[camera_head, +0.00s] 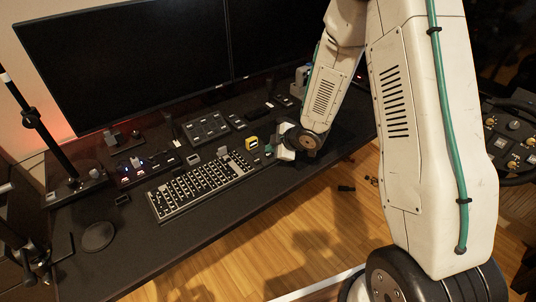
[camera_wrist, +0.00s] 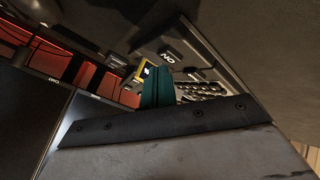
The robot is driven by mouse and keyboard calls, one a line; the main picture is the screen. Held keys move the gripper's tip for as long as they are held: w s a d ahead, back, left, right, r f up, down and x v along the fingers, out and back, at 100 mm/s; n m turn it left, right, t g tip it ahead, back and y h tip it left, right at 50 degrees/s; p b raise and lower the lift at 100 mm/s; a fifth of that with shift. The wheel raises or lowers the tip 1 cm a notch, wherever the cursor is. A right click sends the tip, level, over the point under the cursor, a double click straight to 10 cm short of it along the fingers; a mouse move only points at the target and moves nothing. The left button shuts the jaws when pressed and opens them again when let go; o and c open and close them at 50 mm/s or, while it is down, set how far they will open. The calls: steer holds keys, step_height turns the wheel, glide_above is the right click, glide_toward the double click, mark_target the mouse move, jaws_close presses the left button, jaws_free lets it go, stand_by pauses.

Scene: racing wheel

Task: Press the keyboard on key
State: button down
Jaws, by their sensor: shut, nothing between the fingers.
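The keyboard (camera_head: 198,187) lies on the dark desk, left of my gripper (camera_head: 268,150) in the head view. In the wrist view, part of the keyboard (camera_wrist: 203,90) shows behind the fingers, at a slant. A dark key (camera_wrist: 172,56) with white letters that read ON upside down is just beyond the fingertips. My gripper (camera_wrist: 157,74) has teal fingers, shut with nothing between them. The fingertips appear close to the ON key; I cannot tell whether they touch it. I cannot make out the ON key in the head view.
A small yellow-framed device (camera_head: 252,142) stands between the keyboard and my gripper. Two large monitors (camera_head: 130,62) stand behind the keyboard. Button boxes (camera_head: 207,128) lie between them. A steering wheel (camera_head: 515,135) is at far right. A round dark pad (camera_head: 98,236) is at left.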

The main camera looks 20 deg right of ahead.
mark_target(272, 155)
steer(key=shift+f, duration=0.35)
stand_by(0.3)
steer(key=shift+r, duration=0.45)
steer(key=shift+r, duration=3)
